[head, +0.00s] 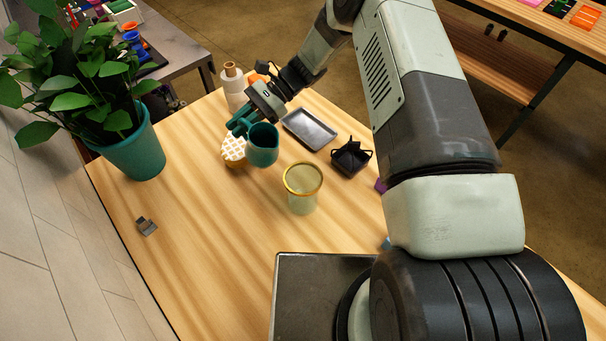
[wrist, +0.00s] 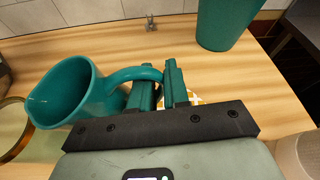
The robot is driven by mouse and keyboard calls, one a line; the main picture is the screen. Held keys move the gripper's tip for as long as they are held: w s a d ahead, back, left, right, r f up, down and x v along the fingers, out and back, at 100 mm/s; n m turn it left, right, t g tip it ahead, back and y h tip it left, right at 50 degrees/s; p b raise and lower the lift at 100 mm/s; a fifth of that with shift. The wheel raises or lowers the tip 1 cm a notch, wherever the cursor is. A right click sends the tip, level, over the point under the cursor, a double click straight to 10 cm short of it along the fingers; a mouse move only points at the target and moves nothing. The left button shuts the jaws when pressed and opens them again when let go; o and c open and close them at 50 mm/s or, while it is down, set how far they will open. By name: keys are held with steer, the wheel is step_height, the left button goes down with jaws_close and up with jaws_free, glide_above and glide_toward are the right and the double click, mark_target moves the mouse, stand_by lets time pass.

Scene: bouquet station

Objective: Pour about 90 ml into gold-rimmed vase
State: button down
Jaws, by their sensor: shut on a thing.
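A teal jug (head: 263,146) with a side handle is held above the wooden table. My gripper (head: 241,124) is shut on its handle, which shows between the fingers in the wrist view (wrist: 150,75). The jug body (wrist: 72,95) is to the left of the fingers there, its mouth facing left and up. The contents are not visible. The gold-rimmed vase (head: 302,190), pale green and see-through, stands upright on the table, right of and nearer than the jug in the head view. Part of its rim shows at the left edge of the wrist view (wrist: 14,150).
A yellow-and-white patterned item (head: 233,150) is beside the jug. A whitish bottle (head: 233,88), a dark tray (head: 309,130) and a black angular holder (head: 351,159) stand around. A potted plant (head: 137,150) is left; a small grey object (head: 147,227) lies on clear table.

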mark_target(253, 128)
steer(key=shift+s+d+r+n+y, duration=0.3)
steer(key=shift+s+d+n, duration=0.1)
steer(key=shift+n, duration=0.1)
steer(key=d+r+n, duration=0.1)
steer(key=s+d+r+y, duration=0.1)
steer(key=s+d+r+n, duration=0.1)
steer(key=r, duration=0.1)
steer(key=shift+s+n+t+y, duration=0.1)
steer(key=shift+n+t+y, duration=0.2)
steer(key=shift+s+d+r+n+y, duration=0.2)
steer(key=shift+r+n, duration=0.2)
steer(key=shift+r, duration=0.05)
steer(key=shift+s+d+r+n+y, duration=0.15)
steer(key=shift+r+n+y, duration=0.05)
steer(key=shift+r+n, duration=0.25)
steer(key=shift+s+d+r+n+y, duration=0.2)
steer(key=shift+r+n, duration=0.15)
steer(key=shift+r, duration=0.15)
steer(key=shift+s+d+r+n+y, duration=0.35)
steer(key=shift+r+n, duration=0.25)
steer(key=shift+n, duration=0.1)
steer(key=shift+s+d+r+n+y, duration=0.15)
steer(key=shift+d+r+n+y, duration=0.05)
steer(key=shift+r+n+y, duration=0.1)
steer(key=shift+s+d+r+n, duration=0.3)
steer(key=shift+d+r+n, duration=0.15)
steer(key=shift+n, duration=0.15)
